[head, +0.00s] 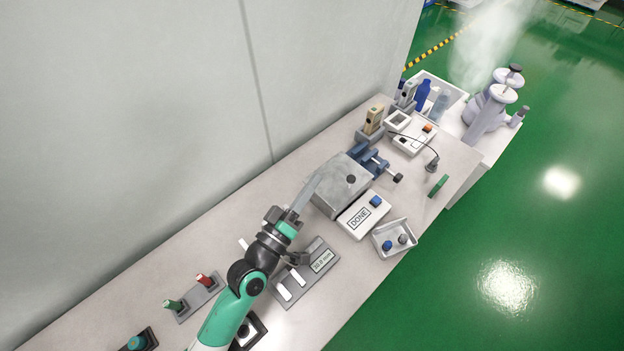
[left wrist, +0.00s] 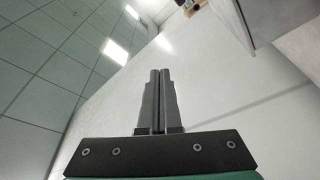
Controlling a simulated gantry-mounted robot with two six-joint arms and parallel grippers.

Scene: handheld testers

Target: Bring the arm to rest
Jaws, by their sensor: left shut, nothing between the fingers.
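My left arm, green and black, reaches in from the bottom of the head view over the bench. My left gripper (head: 310,184) is above the bench, beside the grey metal box (head: 341,185). I cannot tell whether it touches the box. In the left wrist view the two dark fingers of the left gripper (left wrist: 160,74) are pressed together with nothing between them, against a pale wall and ceiling lights. My right gripper is in neither view.
The bench (head: 232,212) runs along a pale wall. A device marked DONE (head: 359,216), a small tray (head: 395,237) with knobs, a display unit (head: 307,272) under the arm, and a red-and-green tool holder (head: 198,297) stand on it. Green floor lies to the right.

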